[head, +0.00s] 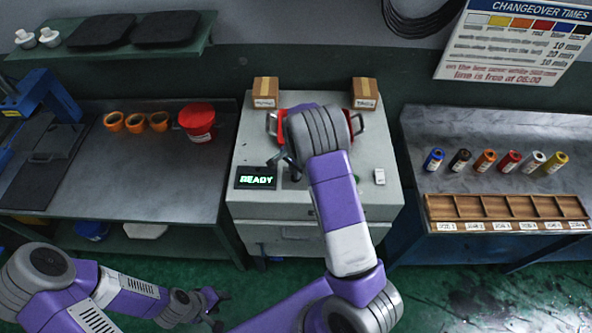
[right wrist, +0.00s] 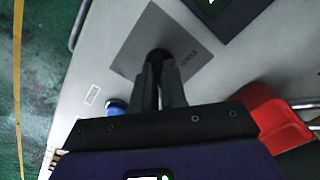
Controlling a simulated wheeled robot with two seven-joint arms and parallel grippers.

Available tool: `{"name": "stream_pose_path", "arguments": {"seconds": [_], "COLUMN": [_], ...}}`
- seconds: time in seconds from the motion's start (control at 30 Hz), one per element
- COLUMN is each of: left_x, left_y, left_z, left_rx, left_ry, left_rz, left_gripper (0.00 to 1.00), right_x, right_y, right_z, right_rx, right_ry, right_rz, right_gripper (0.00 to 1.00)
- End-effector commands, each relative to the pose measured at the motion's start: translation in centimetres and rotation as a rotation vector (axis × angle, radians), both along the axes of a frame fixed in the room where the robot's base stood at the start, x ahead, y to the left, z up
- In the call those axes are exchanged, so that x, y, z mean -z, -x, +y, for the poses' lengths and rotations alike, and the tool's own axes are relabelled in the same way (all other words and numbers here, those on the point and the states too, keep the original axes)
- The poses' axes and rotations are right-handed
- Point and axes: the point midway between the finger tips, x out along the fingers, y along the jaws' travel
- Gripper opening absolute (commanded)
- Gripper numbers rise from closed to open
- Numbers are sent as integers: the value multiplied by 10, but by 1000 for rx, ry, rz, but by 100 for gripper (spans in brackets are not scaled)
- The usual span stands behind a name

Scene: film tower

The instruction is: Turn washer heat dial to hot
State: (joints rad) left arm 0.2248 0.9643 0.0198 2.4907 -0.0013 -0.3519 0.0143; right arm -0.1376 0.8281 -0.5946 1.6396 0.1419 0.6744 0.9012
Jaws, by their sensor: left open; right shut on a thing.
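The washer (head: 270,213) is a pale grey machine in the middle, with a lit display (head: 256,177) reading READY. In the head view my right gripper (head: 285,162) is over the washer top, and the arm hides the dial. My left gripper (head: 215,302) is open and empty, low in front of the left bench.
Two cardboard boxes (head: 265,92) (head: 365,93) stand at the washer's back. The left bench (head: 110,180) holds orange cups and a red tub (head: 197,121). The right bench (head: 480,150) holds several coloured rolls.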

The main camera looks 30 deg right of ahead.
Motion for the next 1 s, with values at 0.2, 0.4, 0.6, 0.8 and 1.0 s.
{"name": "stream_pose_path", "arguments": {"seconds": [0.2,0.4,0.6,0.8,1.0], "left_x": [-1,-1,-1,-1,-1], "left_y": [0,0,0,0,0], "left_z": [0,0,0,0,0], "left_rx": [0,0,0,0,0], "left_ry": [0,0,0,0,0], "left_rz": [0,0,0,0,0], "left_gripper": [46,46,46,46,46], "right_x": [-1,-1,-1,-1,0], "right_y": [-1,-1,-1,-1,-1], "right_z": [0,0,0,0,0], "right_rx": [57,74,75,75,73], "right_ry": [0,0,0,0,-1], "right_rz": [-3,-3,-3,-3,-2], "right_gripper": [0,0,0,25,37]}}
